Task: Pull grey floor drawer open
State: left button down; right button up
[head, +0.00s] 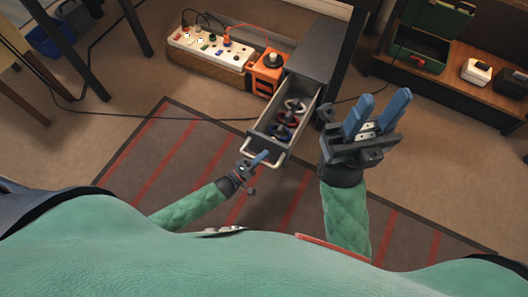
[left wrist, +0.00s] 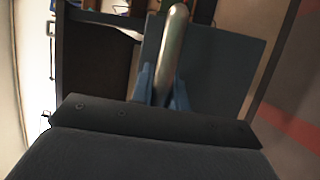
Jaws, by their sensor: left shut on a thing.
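The grey floor drawer (head: 284,122) is pulled out of its grey cabinet (head: 319,50) toward me. Its inside shows several ring-shaped items in dark, red, blue and light colours. A pale bar handle (head: 266,158) runs across its front. My left gripper (head: 259,158) is at the handle's left part, shut on it. In the left wrist view the handle (left wrist: 174,50) runs between the two blue fingers, with the grey drawer front (left wrist: 217,75) behind. My right gripper (head: 376,114) is raised to the right of the drawer, fingers apart and empty.
An orange box (head: 266,75) and a power strip (head: 208,52) with plugs stand left of the cabinet. A striped mat (head: 150,155) lies on the floor below the drawer. A low wooden shelf (head: 455,80) with a green case (head: 420,48) stands at right. Cables cross the floor at left.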

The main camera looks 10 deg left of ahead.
pick_arm(q)
jog(key=shift+f, duration=0.1)
jog(key=c, duration=1.4)
grip_release()
jog(key=shift+o, duration=0.2)
jog(key=p+v, duration=0.1)
jog(key=v, duration=0.6)
jog(key=shift+s+a, duration=0.25)
jog(key=shift+s, duration=0.05)
jog(key=shift+f, duration=0.1)
